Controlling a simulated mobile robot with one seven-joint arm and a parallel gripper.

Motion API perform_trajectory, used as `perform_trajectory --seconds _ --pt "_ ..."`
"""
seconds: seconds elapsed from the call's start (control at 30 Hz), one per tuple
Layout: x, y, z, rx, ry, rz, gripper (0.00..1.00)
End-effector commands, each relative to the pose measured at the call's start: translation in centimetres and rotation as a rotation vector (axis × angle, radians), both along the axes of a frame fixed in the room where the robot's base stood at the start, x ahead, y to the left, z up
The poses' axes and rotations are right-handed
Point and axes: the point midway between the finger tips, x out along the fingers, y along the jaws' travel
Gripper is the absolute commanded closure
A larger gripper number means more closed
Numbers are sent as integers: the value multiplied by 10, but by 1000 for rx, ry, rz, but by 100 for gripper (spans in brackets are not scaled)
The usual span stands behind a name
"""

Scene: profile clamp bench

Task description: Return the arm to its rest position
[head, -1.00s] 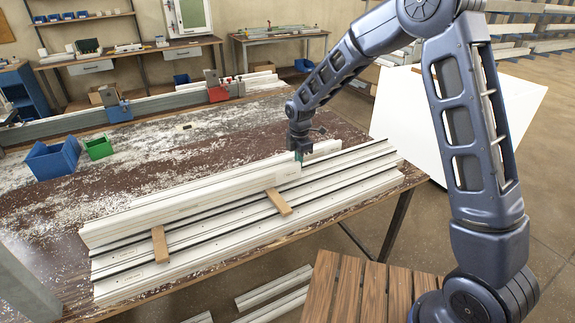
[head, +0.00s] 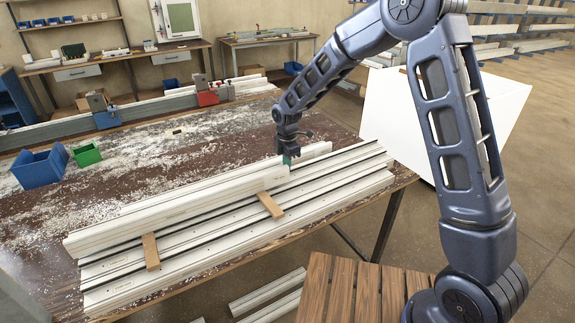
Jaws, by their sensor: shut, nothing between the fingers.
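My gripper (head: 287,158) is at the end of my arm, pointing down at the back edge of the stacked white profiles (head: 220,232). Its fingertips are small in the head view and sit close to the end of the upper profile (head: 180,205); I cannot tell whether they touch it. My gripper is shut with nothing held. My arm reaches from the right, bent high over the bench.
The bench (head: 45,225) is strewn with white shavings. Two wooden strips (head: 269,205) lie across the profiles. A blue bin (head: 40,167) and a green bin (head: 87,154) stand at left. Clamps (head: 206,92) sit on a rail behind. A slatted wooden surface (head: 345,290) is in front.

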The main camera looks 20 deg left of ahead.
Motion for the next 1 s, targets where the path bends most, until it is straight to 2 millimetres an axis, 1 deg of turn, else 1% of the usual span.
perform_trajectory --seconds 0.6,1.0 --pt "-4 4 0 1 1 0 100" --pt "6 -6 0 1 1 0 100"
